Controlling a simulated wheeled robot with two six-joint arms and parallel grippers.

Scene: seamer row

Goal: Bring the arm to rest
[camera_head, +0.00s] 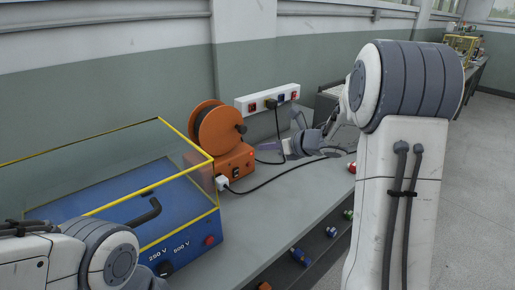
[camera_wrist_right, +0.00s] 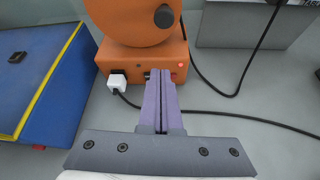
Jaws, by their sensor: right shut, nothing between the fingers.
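My right arm reaches over the bench from the right in the head view. Its gripper (camera_head: 288,148) is beside the orange box, partly hidden by its own wrist. In the right wrist view, the two purple fingers (camera_wrist_right: 161,82) are pressed together with nothing between them. They point at the front of the orange box (camera_wrist_right: 178,62), and their tips overlap it in the picture; I cannot tell whether they touch. Part of my left arm shows at the lower left of the head view, but its gripper is out of frame.
The orange cable reel (camera_head: 217,130) stands on the grey bench (camera_head: 262,207), with a white plug (camera_head: 221,183) in its box. A blue tester (camera_head: 180,222) with a clear yellow-edged cover is at left. A wall power strip (camera_head: 267,100) holds a black plug. A black cable crosses the bench.

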